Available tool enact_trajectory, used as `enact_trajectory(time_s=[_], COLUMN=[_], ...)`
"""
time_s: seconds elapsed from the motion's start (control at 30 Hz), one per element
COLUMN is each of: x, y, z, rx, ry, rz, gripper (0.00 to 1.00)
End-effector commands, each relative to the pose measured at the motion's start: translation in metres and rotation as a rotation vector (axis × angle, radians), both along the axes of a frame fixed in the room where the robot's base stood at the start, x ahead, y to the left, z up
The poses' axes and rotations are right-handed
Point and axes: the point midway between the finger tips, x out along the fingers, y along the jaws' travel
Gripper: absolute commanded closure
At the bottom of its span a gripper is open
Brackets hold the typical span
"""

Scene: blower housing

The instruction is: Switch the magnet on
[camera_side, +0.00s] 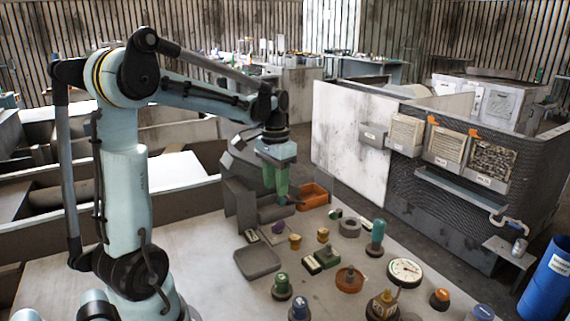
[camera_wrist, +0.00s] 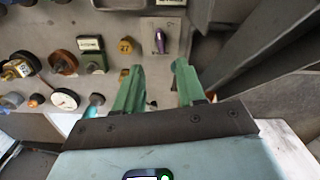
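My gripper (camera_wrist: 157,69) has two green fingers, apart with nothing between them. In the side view, my gripper (camera_side: 275,188) hangs fingers-down above the back of the bench, near the orange tray. Nothing in view is legibly marked as the magnet or its switch. A small purple part (camera_wrist: 160,42) stands on a light plate just beyond the fingertips in the wrist view, not touching them.
Several controls crowd the bench: a brass knob (camera_side: 295,241), an orange-brown round part (camera_side: 350,279), a white gauge (camera_side: 405,271) and a tall teal part (camera_side: 376,236). A grey tray (camera_side: 257,262) and orange tray (camera_side: 312,196) lie nearby. The front left bench is clear.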

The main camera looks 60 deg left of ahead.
Motion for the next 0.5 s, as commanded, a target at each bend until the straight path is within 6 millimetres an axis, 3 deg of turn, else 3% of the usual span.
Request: enact_trajectory(time_s=[0.5], x=[0.000], y=[0.000], z=[-0.074], rx=[0.000], ry=[0.000], rz=[0.000], gripper=[0.61])
